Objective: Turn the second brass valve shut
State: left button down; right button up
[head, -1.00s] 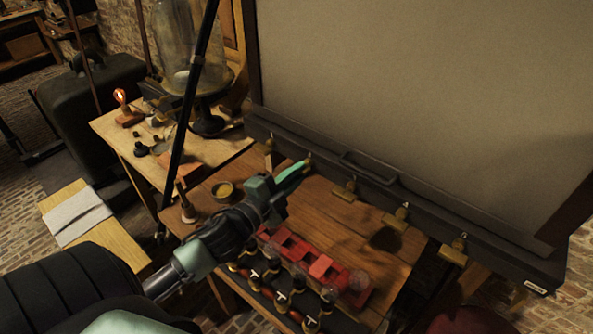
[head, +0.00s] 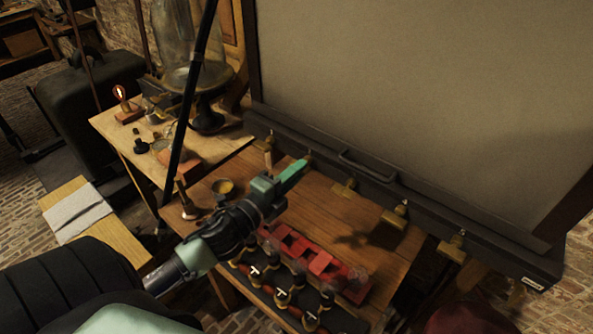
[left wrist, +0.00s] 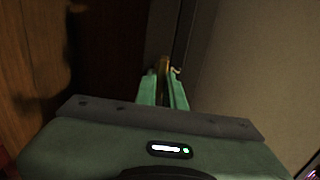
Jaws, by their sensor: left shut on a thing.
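Several brass valves line the bottom ledge of the large dark-framed panel. The second brass valve (head: 308,156) is mostly hidden behind my left gripper (head: 302,165). My left gripper, with green fingers, is shut on it. In the left wrist view a piece of brass (left wrist: 164,66) shows between the fingertips (left wrist: 164,84), in dim light. The first valve (head: 269,137) is to the left; the third (head: 345,187), fourth (head: 396,215) and fifth (head: 454,246) run to the right. How far the held valve is turned cannot be told. My right gripper is not in view.
A dark handle (head: 367,166) sits on the ledge.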

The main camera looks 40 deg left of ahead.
pick_arm(q)
jog(key=shift+d+f, duration=0.1)
jog(key=c, duration=1.5)
grip_release()
jog(key=shift+s, duration=0.1)
jog(key=s+b, duration=0.2)
jog(key=s, duration=0.5)
jog(key=shift+s+a+b, duration=0.3)
jog(key=shift+s+b, duration=0.05)
jog(key=shift+b, duration=0.05)
